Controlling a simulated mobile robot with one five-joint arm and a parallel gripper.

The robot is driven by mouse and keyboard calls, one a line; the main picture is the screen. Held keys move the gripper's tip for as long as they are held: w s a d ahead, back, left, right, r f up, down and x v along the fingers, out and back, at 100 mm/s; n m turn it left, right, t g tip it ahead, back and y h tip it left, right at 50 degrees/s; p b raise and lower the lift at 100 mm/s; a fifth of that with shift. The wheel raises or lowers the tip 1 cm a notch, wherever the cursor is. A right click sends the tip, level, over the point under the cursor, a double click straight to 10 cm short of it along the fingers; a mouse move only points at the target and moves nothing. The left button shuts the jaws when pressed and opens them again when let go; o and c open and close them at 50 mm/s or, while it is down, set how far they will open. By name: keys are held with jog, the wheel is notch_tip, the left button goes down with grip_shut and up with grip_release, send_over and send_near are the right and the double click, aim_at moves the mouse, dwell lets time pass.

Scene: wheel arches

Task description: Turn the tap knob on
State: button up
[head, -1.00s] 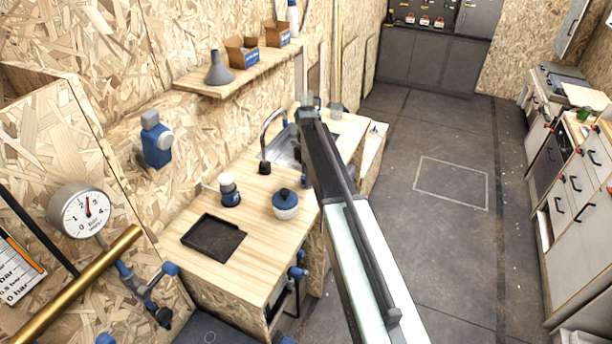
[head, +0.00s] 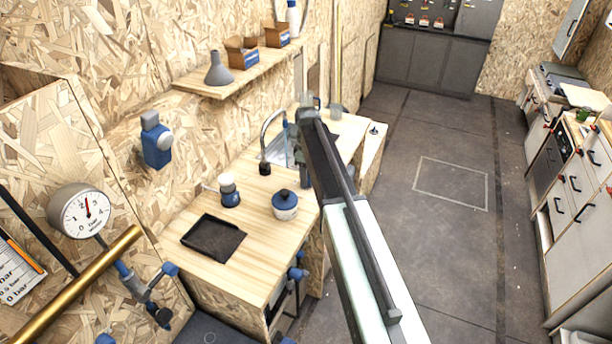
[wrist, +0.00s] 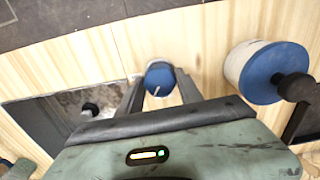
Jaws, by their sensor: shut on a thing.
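The tap knob (wrist: 160,75) is a round blue cap with a pale pointer line, at the upper middle of the wrist view. My gripper (wrist: 160,88) is shut on it, with one grey finger on each side. In the head view my arm reaches over the worktop and hides the knob and most of the gripper. The curved tap spout (head: 264,133) with its dark end stands beside the sink (head: 283,150), left of my arm. The sink (wrist: 62,104) also shows at the left of the wrist view, with a dark fitting over it.
A white pot with a blue lid (head: 285,205) stands near the knob and shows large at the right of the wrist view (wrist: 258,72). The floor (head: 440,240) to the right is clear.

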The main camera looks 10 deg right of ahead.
jog(key=m, duration=0.5)
jog(key=shift+w+m, duration=0.15)
jog(key=shift+m, duration=0.15)
jog(key=m, duration=0.5)
dwell(0.4)
jog(key=o, duration=1.4)
jog(key=shift+c, duration=0.2)
notch_tip(320, 180, up, 8)
jog(key=p, duration=0.8)
jog(key=shift+a+f, duration=0.1)
